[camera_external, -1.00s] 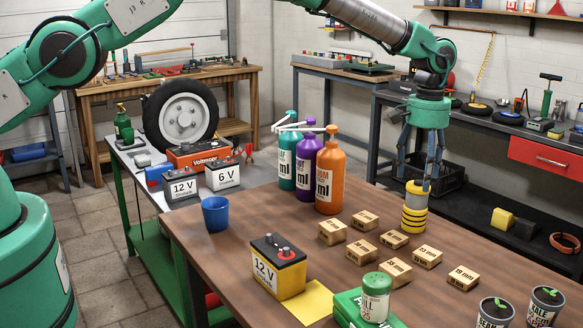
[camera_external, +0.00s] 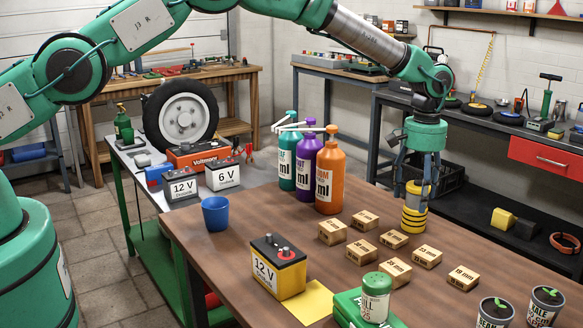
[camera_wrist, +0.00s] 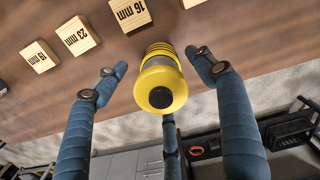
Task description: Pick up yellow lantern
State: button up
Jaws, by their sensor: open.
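The yellow lantern (camera_external: 414,212) stands upright on the brown table near its far right edge, with dark bands around its lower part. In the wrist view the lantern (camera_wrist: 160,88) shows from above, with a yellow rim and a black centre. My gripper (camera_external: 418,188) is directly above it, pointing down, with its blue fingers around the lantern's top. In the wrist view my gripper (camera_wrist: 160,75) is open, with fingers spread on both sides of the lantern and a third finger below it in the picture. Gaps show between the side fingers and the lantern.
Several wooden blocks (camera_external: 427,257) lie on the table left of and in front of the lantern. Pump bottles (camera_external: 330,178) stand to its left. A battery (camera_external: 278,268), a blue cup (camera_external: 215,213) and a green case (camera_external: 348,305) are farther away. The table edge is close behind the lantern.

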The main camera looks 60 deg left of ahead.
jog(key=shift+f, duration=0.35)
dwell(0.3)
jog(key=c, duration=1.5)
jog(key=shift+r, duration=0.15)
jog(key=shift+r+p, duration=0.9)
jog(key=shift+r, duration=4)
